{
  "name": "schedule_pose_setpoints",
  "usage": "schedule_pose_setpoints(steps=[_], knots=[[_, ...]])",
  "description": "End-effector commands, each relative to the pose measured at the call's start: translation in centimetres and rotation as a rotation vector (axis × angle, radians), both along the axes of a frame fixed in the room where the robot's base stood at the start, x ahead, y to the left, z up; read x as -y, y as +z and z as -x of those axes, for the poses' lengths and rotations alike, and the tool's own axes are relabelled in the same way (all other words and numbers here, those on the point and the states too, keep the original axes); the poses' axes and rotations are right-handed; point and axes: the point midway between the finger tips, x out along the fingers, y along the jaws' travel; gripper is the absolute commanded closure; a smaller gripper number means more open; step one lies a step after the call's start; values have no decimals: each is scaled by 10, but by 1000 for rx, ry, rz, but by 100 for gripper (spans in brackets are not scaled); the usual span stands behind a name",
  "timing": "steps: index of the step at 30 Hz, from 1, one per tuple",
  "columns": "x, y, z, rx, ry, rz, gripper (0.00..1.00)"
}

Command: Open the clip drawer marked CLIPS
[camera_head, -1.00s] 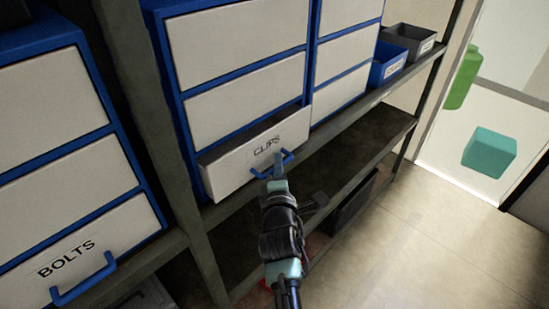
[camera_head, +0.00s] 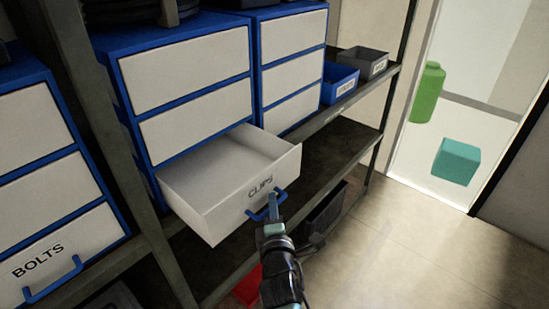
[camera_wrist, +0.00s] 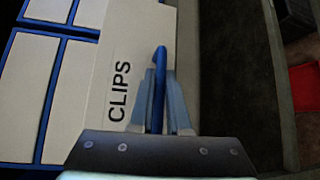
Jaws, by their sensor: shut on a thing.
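The white clip drawer marked CLIPS (camera_head: 229,213) is pulled well out of the bottom of its blue-framed cabinet in the head view. The inside that shows looks empty. Its blue handle (camera_head: 267,212) is on the front face. My gripper (camera_head: 272,208) is at the handle. In the wrist view the CLIPS drawer front (camera_wrist: 113,75) stands sideways, and my gripper (camera_wrist: 162,105) is shut on the blue handle (camera_wrist: 159,75), with one finger on each side of the bar.
A BOLTS drawer (camera_head: 45,265), closed, is in a cabinet at the left. A grey shelf post (camera_head: 130,170) stands between the cabinets. Blue (camera_head: 339,84) and grey (camera_head: 363,62) bins sit farther along the shelf. The floor (camera_head: 420,250) at the right is clear.

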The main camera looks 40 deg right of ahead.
Motion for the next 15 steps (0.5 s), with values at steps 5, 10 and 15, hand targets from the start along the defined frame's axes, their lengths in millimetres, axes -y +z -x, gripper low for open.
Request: schedule_pose_setpoints(steps=[5,10,15], knots=[[0,0,0,-1,0,1,78],[0,0,0,-1,0,1,56],[0,0,0,-1,0,1,56]])
